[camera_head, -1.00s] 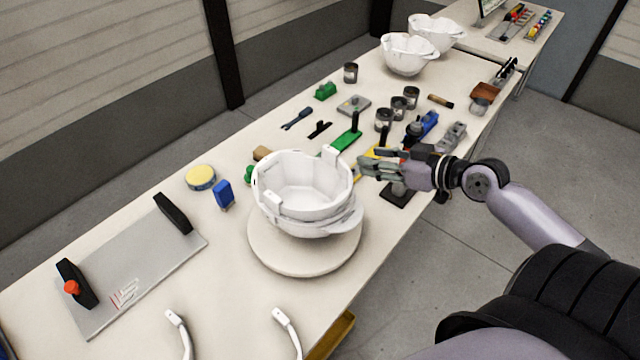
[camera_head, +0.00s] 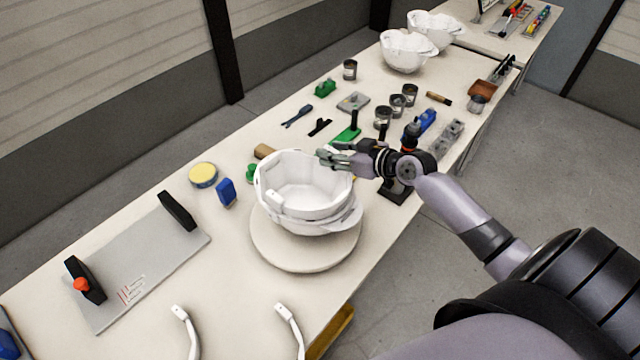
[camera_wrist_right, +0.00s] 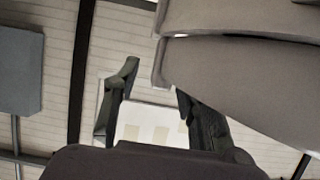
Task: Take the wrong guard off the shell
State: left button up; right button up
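The white helmet shell (camera_head: 315,212) sits on a round pale stand (camera_head: 305,252) on the bench. A small white end tab of the guard (camera_head: 273,200) shows on the shell's near-left rim; I cannot trace the rest of the guard. My right gripper (camera_head: 326,158) is at the shell's far-right rim, where its fingers hide part of the rim. In the right wrist view its fingers (camera_wrist_right: 158,108) are apart, with a pale patch between them that I cannot identify. The shell's underside (camera_wrist_right: 245,75) fills the upper right there. My left gripper is not in view.
Two curved white strips (camera_head: 288,326) lie at the near bench edge. A grey plate with black handles (camera_head: 150,262) lies left. A blue block (camera_head: 226,192) and yellow-topped tin (camera_head: 203,175) are beside the stand. Tools and cans (camera_head: 383,116) crowd the bench behind; more white shells (camera_head: 405,52) stand farther back.

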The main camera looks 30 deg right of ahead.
jog(key=shift+w+f, duration=0.1)
jog(key=shift+w, duration=0.1)
jog(key=shift+s, duration=0.15)
jog(key=shift+c, duration=0.5)
grip_shut()
